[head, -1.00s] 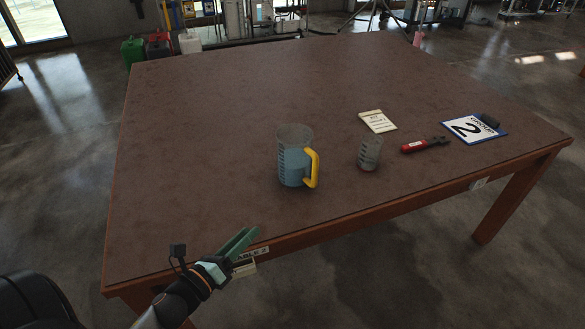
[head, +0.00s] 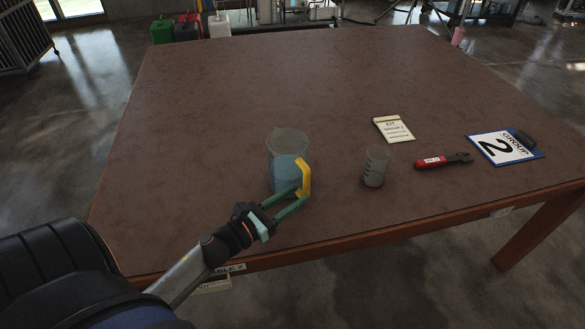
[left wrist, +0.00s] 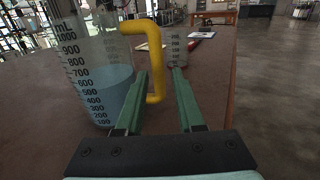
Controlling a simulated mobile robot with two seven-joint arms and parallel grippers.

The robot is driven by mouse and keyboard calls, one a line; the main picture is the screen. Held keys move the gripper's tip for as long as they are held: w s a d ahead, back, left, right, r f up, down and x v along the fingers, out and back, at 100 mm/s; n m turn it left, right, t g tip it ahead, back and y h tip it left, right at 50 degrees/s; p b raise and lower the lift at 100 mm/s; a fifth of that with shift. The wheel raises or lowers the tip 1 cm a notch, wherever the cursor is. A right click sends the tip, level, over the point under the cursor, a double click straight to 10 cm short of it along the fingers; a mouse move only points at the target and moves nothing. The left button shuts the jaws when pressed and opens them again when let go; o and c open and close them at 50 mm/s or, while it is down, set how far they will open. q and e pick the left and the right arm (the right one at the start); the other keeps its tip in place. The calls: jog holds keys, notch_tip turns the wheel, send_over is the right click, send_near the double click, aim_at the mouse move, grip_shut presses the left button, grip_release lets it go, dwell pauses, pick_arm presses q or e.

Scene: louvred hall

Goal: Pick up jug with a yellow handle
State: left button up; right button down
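The jug (head: 286,150) is clear with a yellow handle (head: 304,178) and blue liquid in its lower part. It stands upright near the table's front edge. In the left wrist view the jug (left wrist: 95,75) is at the left, with measuring marks. My left gripper (head: 302,192) is open at the handle. In the left wrist view its green fingers (left wrist: 166,80) are spread, and the handle's upright part (left wrist: 155,65) shows by the left fingertip, between the fingers' lines. Whether they touch is unclear. My right gripper is not in view.
A smaller clear beaker (head: 375,167) stands right of the jug. A white card (head: 394,129), a red-handled tool (head: 440,161) and a clipboard marked 2 (head: 505,147) lie further right. The brown table (head: 200,110) is clear at the left and back.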

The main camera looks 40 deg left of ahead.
pick_arm(q)
jog(key=shift+p+x, duration=0.4)
jog(key=shift+x, duration=3.45)
jog(key=shift+a+f, duration=0.15)
grip_shut()
jog(key=shift+w, duration=0.1)
